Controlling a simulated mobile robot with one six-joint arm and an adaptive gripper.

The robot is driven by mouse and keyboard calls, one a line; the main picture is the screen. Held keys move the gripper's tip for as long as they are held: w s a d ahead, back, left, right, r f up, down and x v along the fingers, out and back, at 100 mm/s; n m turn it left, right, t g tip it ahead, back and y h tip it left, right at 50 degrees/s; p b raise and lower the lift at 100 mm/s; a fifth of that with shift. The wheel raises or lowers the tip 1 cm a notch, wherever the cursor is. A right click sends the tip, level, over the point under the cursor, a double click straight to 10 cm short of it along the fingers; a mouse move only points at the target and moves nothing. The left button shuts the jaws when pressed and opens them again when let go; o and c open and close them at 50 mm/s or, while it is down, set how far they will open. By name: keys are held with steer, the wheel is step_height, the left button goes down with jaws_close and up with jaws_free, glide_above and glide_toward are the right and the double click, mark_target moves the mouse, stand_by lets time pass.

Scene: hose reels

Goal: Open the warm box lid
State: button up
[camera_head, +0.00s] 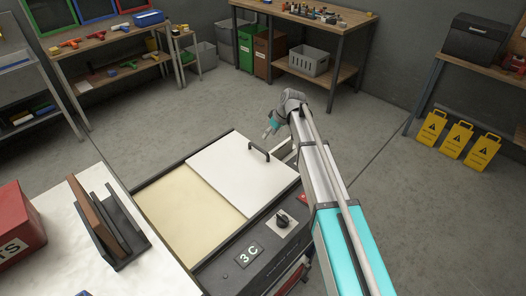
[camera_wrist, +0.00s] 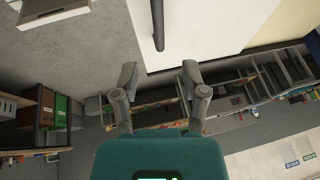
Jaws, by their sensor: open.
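The warm box (camera_head: 222,267) has a dark frame with a "3C" label and a dial on its front. Its white lid (camera_head: 235,178) has a dark bar handle (camera_head: 259,151) near the far right edge. A cream surface (camera_head: 185,215) shows beside the lid on the left; I cannot tell if it is a panel or the inside. My gripper (camera_head: 267,132) is above and beyond the handle, open and empty. In the wrist view, the fingers (camera_wrist: 159,76) are apart, with the handle (camera_wrist: 158,25) ahead of the gap and the lid (camera_wrist: 205,35) around it.
A white counter (camera_head: 150,275) with a brown and dark rack (camera_head: 108,225) and a red box (camera_head: 18,225) stands close on the left. Workbenches line the back. Yellow floor signs (camera_head: 457,140) stand at the right. The floor behind the box is clear.

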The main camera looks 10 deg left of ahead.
steer(key=shift+b+x, duration=3.9)
steer(key=shift+x, duration=0.75)
steer(key=shift+c, duration=0.2)
jaws_close()
steer(key=shift+d, duration=0.3)
steer(key=shift+a, duration=0.1)
